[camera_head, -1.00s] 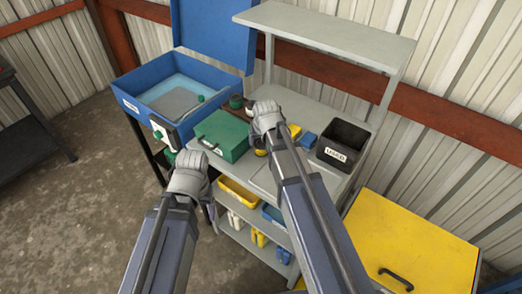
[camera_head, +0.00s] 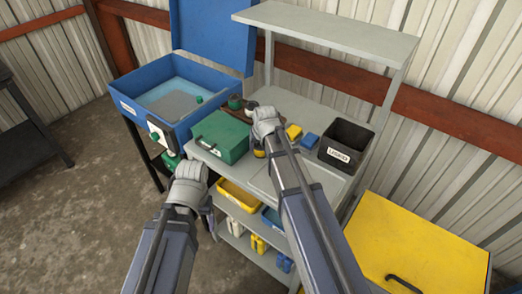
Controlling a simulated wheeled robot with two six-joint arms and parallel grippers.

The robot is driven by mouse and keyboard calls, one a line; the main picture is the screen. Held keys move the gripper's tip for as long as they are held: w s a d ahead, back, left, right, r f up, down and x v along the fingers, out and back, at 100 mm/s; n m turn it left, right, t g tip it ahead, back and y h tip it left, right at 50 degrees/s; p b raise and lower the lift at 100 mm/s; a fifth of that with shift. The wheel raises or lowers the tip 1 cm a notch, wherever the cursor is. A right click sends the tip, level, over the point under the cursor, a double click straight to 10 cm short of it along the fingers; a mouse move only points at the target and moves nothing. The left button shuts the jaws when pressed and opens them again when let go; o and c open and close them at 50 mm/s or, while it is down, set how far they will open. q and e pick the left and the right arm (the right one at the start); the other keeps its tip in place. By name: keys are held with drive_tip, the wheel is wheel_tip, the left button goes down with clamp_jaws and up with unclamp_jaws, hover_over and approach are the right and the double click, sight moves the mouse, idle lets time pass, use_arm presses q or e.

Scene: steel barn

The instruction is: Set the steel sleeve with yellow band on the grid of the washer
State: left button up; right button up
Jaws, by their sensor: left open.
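The blue washer (camera_head: 127,105) stands at the left with its lid up. Its grey grid (camera_head: 172,105) shows inside, with a small green-marked piece (camera_head: 199,100) at the right. The steel sleeve with yellow band (camera_head: 259,152) is on the bench, mostly hidden by my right gripper (camera_head: 264,138). That gripper is over the bench at the sleeve; its fingers are hidden, so I cannot tell whether it touches or grips it. My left gripper (camera_head: 209,215) is open, in front of the bench's left edge and below its top, apart from the washer and sleeve.
A green case (camera_head: 221,137) lies on the bench between washer and sleeve. Green- and red-marked pieces (camera_head: 235,102) stand behind it. Yellow (camera_head: 294,132) and blue (camera_head: 310,140) blocks and a black bin (camera_head: 345,142) are to the right. A shelf (camera_head: 330,30) overhangs the back.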

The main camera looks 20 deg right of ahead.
clamp_jaws()
idle(0.3)
wheel_tip(320, 180, up, 10)
drive_tip(key=p, duration=1)
